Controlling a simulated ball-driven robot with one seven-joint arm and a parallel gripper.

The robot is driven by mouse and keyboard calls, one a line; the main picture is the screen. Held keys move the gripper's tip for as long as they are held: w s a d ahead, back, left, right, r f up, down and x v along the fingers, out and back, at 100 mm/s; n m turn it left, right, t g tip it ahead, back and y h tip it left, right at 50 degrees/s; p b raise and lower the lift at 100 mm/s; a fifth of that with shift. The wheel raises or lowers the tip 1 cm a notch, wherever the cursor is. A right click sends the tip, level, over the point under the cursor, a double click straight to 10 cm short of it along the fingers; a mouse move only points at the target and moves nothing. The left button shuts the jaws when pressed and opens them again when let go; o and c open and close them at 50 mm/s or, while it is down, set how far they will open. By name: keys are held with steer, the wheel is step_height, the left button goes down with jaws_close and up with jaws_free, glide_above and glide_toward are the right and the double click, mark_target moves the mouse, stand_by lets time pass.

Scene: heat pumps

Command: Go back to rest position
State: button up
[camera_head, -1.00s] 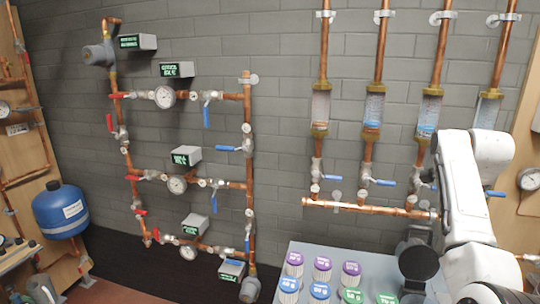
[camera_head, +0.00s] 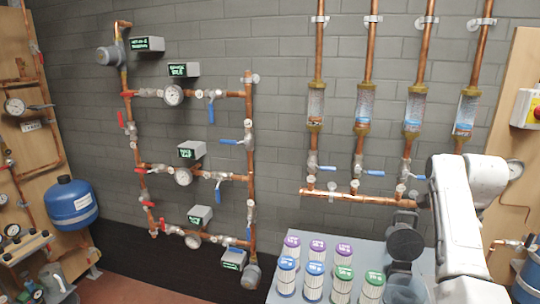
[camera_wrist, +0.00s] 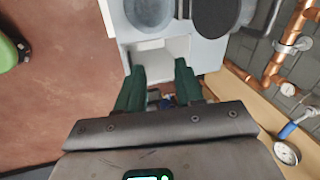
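My gripper (camera_wrist: 160,88) shows in the wrist view with its two dark green fingers apart and nothing between them. It points over the edge of a light grey table with a white square recess beyond the fingertips. The gripper itself is not visible in the head view.
Several filter cartridges with purple, blue and green lids stand on the table, such as a green one (camera_head: 343,284). Copper pipes (camera_head: 350,195) run along the wall. A blue tank (camera_head: 70,203) stands left. Reddish floor (camera_wrist: 60,90) is open.

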steer(key=s+a+f+n+g, duration=0.1)
steer(key=s+a+f+n, duration=0.3)
steer(key=s+f, duration=0.6)
steer(key=s+a+f+n, duration=0.35)
steer(key=s+f, duration=0.35)
steer(key=f, duration=0.4)
steer(key=s+a+f+n, duration=0.1)
steer(key=s+a+n, duration=0.2)
steer(key=s, duration=0.6)
steer(key=s+a+f+n, duration=0.2)
steer(key=s+n, duration=0.3)
steer(key=s, duration=0.4)
steer(key=s+a+f+n, duration=0.1)
steer(key=s+a+n, duration=0.3)
steer(key=s, duration=0.6)
steer(key=shift+a+f+g+y, duration=0.3)
steer(key=shift+f+g+y, duration=0.1)
